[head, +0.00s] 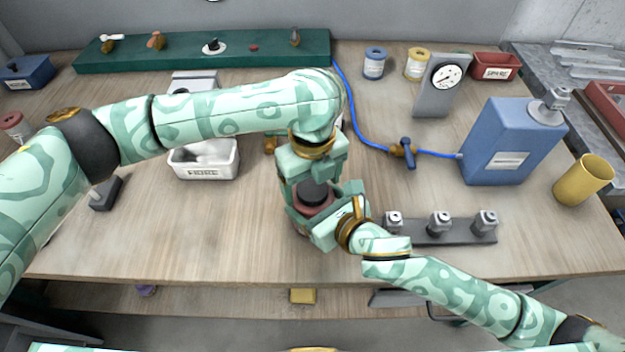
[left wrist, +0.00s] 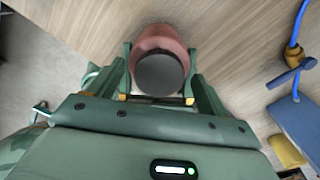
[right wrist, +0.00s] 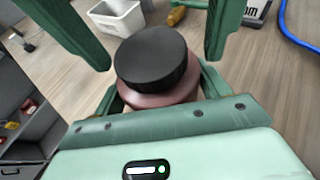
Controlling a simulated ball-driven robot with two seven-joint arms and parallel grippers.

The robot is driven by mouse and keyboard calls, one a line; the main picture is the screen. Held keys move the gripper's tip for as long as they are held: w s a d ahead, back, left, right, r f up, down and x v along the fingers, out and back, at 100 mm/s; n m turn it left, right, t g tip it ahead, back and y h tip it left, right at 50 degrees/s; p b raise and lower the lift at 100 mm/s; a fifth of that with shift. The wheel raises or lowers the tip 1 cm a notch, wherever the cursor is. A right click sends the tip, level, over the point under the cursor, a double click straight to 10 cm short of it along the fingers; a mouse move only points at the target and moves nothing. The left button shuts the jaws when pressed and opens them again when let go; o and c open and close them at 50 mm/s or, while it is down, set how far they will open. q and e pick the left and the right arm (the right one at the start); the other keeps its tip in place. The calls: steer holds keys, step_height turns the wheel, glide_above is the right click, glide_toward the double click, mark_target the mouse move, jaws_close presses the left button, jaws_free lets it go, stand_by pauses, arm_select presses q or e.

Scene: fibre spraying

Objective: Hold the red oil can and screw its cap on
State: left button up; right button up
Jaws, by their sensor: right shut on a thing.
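The red oil can (head: 312,207) stands on the table near the front middle, mostly hidden by my grippers. Its dark round cap (head: 313,190) sits over the can's top; the right wrist view shows the cap (right wrist: 152,58) above the red body (right wrist: 160,97). I cannot tell how tightly it is seated. My right gripper (head: 322,222) comes from the right and is shut on the can's body. My left gripper (head: 317,186) is over the can from above. Its fingers are spread on both sides of the cap, apart from it, as the left wrist view (left wrist: 157,98) also shows.
A grey rack (head: 465,236) with several fittings lies just right of my right gripper. A white bin (head: 205,165) stands left. A blue container (head: 500,145) with a blue hose, a gauge (head: 436,90) and a yellow cup (head: 583,180) stand right.

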arm_select(q)
step_height(320, 180, up, 12)
stand_by(0.6)
arm_select(e)
steer(key=o, duration=2)
steer(key=shift+c, duration=0.2)
steer(key=shift+d, duration=0.1)
arm_select(q)
step_height(320, 180, up, 3)
steer(key=p, duration=0.2)
steer(key=shift+s+r+p, duration=0.15)
steer(key=shift+p, duration=0.25)
arm_select(e)
steer(key=v, duration=1.6)
arm_select(q)
steer(key=shift+r, duration=0.1)
arm_select(e)
steer(key=shift+s+r, duration=0.1)
